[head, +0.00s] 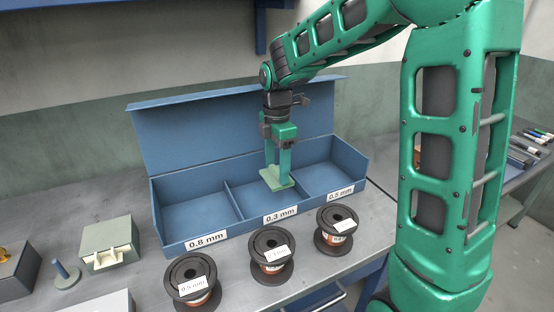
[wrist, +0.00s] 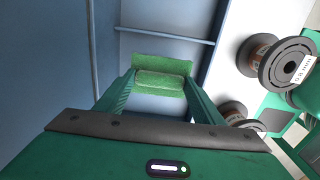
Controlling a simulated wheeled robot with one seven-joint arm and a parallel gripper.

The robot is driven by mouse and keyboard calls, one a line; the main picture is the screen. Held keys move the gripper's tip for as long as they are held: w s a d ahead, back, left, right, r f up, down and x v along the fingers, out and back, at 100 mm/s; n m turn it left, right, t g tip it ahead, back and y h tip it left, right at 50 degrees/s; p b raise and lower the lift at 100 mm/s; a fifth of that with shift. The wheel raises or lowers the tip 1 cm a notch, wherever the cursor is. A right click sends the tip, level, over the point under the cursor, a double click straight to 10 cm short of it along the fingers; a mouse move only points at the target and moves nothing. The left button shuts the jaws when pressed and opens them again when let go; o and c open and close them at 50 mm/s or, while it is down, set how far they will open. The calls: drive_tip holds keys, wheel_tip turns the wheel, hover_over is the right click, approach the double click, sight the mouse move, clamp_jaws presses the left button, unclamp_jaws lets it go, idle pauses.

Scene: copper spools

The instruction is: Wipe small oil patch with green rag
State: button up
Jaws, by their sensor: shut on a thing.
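My gripper (head: 278,172) points down into the middle compartment of the blue open box (head: 175,238), the one labelled 0.3 mm. It is shut on the green rag (head: 277,184), which spreads out below the fingertips. In the wrist view the rag (wrist: 160,76) shows as a folded green cloth between the fingers (wrist: 158,92). The rag is inside the compartment, low and near its floor; I cannot tell if it touches. No oil patch shows in either view; the rag and fingers hide part of the compartment floor.
Three copper spools stand in front of the box: left (head: 192,281), middle (head: 271,256) and right (head: 336,229). Dividers bound the compartment, and the raised lid (head: 225,120) stands behind. A pale green block (head: 108,245) and a blue peg (head: 63,271) are at left.

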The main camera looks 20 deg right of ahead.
drive_tip(key=shift+r, duration=1.2)
